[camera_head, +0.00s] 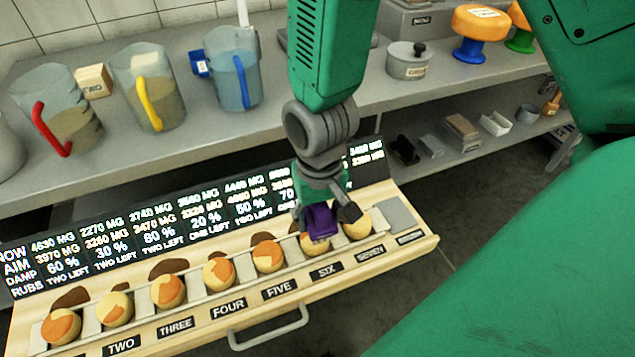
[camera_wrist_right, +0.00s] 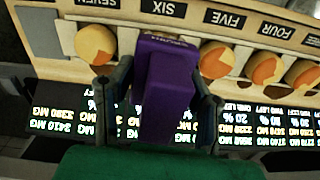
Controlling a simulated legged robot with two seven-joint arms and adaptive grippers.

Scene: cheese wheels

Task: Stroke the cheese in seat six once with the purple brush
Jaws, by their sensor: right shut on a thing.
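My right gripper (camera_head: 325,212) is shut on the purple brush (camera_head: 319,222) and holds it over seat six of the wooden rack. The brush also shows in the right wrist view (camera_wrist_right: 166,92), between the two fingers. The seat six cheese (camera_head: 313,244) is a small round wheel, mostly hidden under the brush; only its lower part shows in the head view. I cannot tell whether brush and cheese touch. In the right wrist view the brush hides this cheese, below the SIX label (camera_wrist_right: 157,8). My left gripper is not in view.
Neighbouring cheeses sit close by in seat five (camera_head: 267,256) and seat seven (camera_head: 357,227). A black display board (camera_head: 120,235) rises behind the row, partly hidden by my gripper. Jugs with red, yellow and blue (camera_head: 233,72) handles stand on the shelf behind. A drawer handle (camera_head: 268,333) protrudes in front.

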